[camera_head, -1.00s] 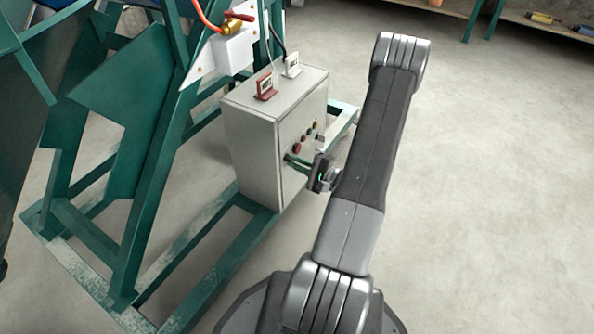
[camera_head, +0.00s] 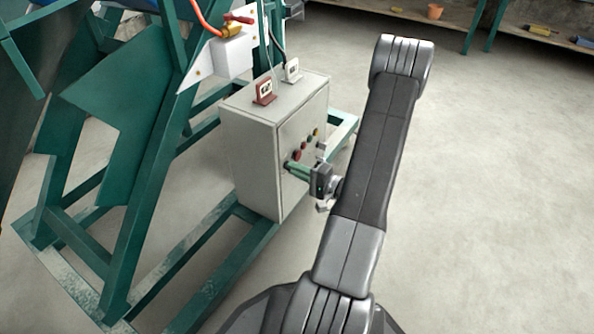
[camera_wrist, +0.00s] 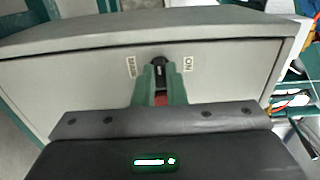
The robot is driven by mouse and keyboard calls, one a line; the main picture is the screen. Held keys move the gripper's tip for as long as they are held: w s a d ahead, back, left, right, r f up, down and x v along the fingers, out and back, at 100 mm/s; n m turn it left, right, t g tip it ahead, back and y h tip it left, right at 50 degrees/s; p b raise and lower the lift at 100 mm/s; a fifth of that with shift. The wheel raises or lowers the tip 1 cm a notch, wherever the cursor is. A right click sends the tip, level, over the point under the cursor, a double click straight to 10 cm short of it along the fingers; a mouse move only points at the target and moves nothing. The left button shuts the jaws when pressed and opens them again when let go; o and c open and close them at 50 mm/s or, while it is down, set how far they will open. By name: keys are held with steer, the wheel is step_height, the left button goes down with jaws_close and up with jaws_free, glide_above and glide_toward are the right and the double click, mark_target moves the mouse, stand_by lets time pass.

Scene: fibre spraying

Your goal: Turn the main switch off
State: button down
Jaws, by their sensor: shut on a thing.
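The grey control cabinet (camera_head: 250,150) stands on the green frame, with several coloured buttons on its front panel. The main switch (camera_wrist: 159,66), a dark knob with a red part below it, sits on the panel between a label on the left and an "ON" label on the right in the wrist view. My gripper (camera_wrist: 160,88) has its green fingers on either side of the switch, shut on it. In the head view my gripper (camera_head: 294,169) reaches the panel from the right, and its fingers hide the switch there. The knob looks upright between the labels.
A red-brown device (camera_head: 264,91) and a white device (camera_head: 291,70) stand on the cabinet top. A white unit with a brass and red valve (camera_head: 237,24) is mounted behind. Green frame beams (camera_head: 225,270) run along the floor. Open floor lies right.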

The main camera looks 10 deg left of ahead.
steer(key=c, duration=1.5)
jaws_free()
steer(key=p+v, duration=0.3)
steer(key=v, duration=1.1)
steer(key=shift+a, duration=0.1)
steer(key=shift+a, duration=0.1)
steer(key=b+x, duration=0.3)
steer(key=x, duration=1)
steer(key=shift+w+a, duration=0.15)
steer(key=shift+a, duration=0.1)
